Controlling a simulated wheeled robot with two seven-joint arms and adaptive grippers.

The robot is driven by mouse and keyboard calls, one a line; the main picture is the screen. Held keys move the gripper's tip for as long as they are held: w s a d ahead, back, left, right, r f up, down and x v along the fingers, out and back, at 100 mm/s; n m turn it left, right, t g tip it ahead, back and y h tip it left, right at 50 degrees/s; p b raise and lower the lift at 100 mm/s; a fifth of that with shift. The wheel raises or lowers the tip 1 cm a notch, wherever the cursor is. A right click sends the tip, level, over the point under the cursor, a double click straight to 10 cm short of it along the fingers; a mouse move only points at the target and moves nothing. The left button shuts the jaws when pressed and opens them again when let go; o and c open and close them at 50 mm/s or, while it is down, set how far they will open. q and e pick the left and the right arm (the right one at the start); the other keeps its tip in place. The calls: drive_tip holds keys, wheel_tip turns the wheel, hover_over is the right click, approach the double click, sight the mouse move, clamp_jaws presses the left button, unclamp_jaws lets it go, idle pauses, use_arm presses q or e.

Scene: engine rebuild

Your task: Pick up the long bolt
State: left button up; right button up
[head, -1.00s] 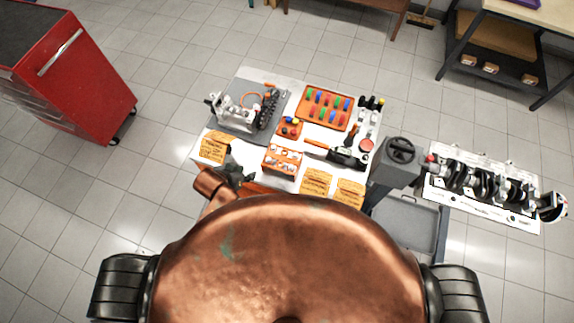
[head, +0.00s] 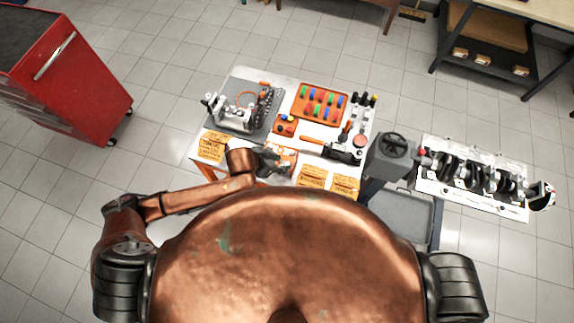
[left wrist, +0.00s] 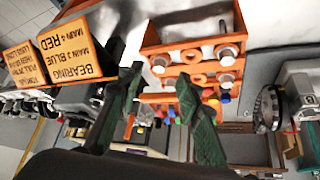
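An orange bolt tray (left wrist: 240,20) stands ahead of my left gripper in the left wrist view. It holds several silver bolts with round washer-like heads, such as one bolt (left wrist: 227,54) at right. I cannot tell which is the long bolt. My left gripper (left wrist: 160,78) is open with two dark green fingers apart and nothing between them. In the head view my left gripper (head: 273,160) is over the orange bolt tray (head: 291,153) and hides part of it. My right gripper does not show.
Yellow labels (head: 212,146) lie left and front of the tray on the white table (head: 240,74). An engine block (head: 230,110) stands behind left, a tray of coloured parts (head: 319,91) behind right. A crankshaft (head: 485,178) lies on a stand at right.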

sight(287, 164)
use_arm(q)
drive_tip(key=x, duration=0.3)
drive_tip(key=shift+w+d+f, duration=0.15)
drive_tip(key=shift+f, duration=0.1)
drive_tip(key=shift+c, duration=0.7)
clamp_jaws()
